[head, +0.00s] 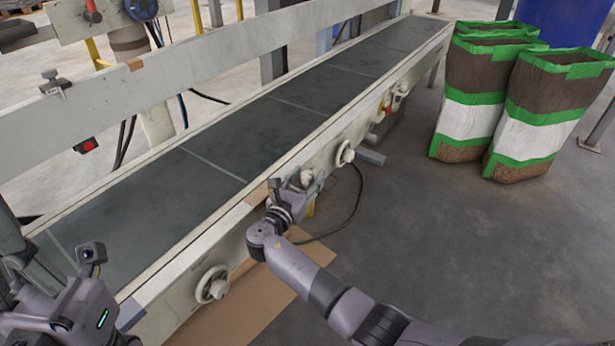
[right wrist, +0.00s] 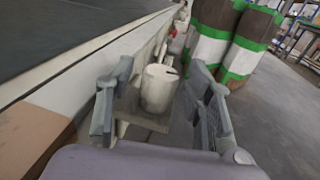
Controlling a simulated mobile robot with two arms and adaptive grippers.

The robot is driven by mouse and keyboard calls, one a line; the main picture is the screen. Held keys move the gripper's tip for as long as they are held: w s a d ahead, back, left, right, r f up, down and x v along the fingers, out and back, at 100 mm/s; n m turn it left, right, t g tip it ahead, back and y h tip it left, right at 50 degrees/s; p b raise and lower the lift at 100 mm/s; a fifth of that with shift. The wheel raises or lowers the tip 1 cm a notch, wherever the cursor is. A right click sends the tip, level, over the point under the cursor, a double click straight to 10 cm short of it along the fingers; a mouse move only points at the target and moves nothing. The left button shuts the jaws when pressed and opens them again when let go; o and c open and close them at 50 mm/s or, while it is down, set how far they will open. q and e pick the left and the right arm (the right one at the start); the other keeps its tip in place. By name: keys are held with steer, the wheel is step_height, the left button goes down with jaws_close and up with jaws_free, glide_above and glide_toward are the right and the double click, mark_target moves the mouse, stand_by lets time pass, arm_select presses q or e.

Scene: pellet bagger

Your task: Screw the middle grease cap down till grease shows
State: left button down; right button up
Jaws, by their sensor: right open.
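The middle grease cap, a pale off-white cylinder, stands between the fingers of my right gripper in the right wrist view (right wrist: 158,88). It sits on a small bracket on the conveyor's side. In the head view the cap (head: 306,177) shows just beyond my right gripper (head: 298,190), which partly hides the area. The right fingers (right wrist: 160,100) are open, one on each side of the cap, with gaps visible. No grease is visible on it. Part of my left gripper (head: 62,308) shows at the lower left; its fingertips cannot be made out.
The conveyor (head: 190,150) runs from lower left to upper right. Round pale fittings (head: 212,284) and (head: 344,154) stick out of its side rail. A cardboard sheet (head: 255,300) lies on the floor below. Filled sacks (head: 535,110) stand at the right; the floor before them is clear.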

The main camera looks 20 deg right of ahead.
steer(key=v, duration=1.1)
steer(key=shift+s+a, duration=0.2)
